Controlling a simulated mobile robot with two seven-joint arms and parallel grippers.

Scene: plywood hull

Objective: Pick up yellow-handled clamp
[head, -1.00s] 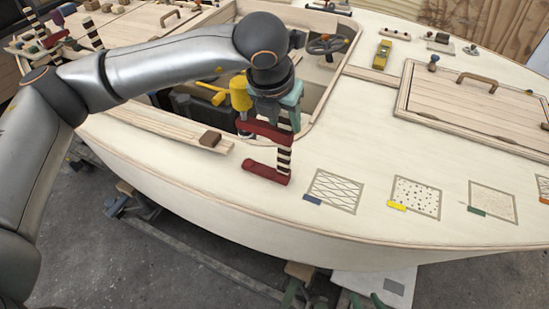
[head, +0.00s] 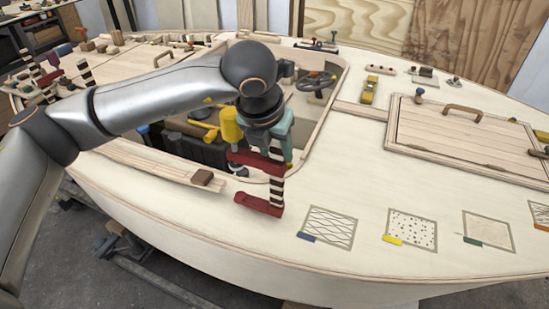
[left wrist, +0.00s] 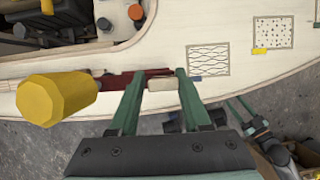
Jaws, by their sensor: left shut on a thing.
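The yellow-handled clamp has a yellow handle (head: 231,124), dark red jaws (head: 258,204) and a black-and-white striped bar (head: 277,192). It hangs upright by the cockpit's near right corner, over the pale deck. I cannot tell whether its lower jaw touches the deck. My left gripper (head: 285,138) has teal fingers and is shut on the clamp near its top. In the left wrist view the yellow handle (left wrist: 55,98) sticks out left of my left gripper (left wrist: 160,78), and a red jaw lies behind the fingers. My right gripper is not in view.
The cockpit opening holds dark items and a yellow tool. Other striped clamps (head: 85,72) stand far left. A yellow plane (head: 369,90) and a hatch (head: 470,135) are to the right. Patterned squares (head: 330,226) mark the near deck.

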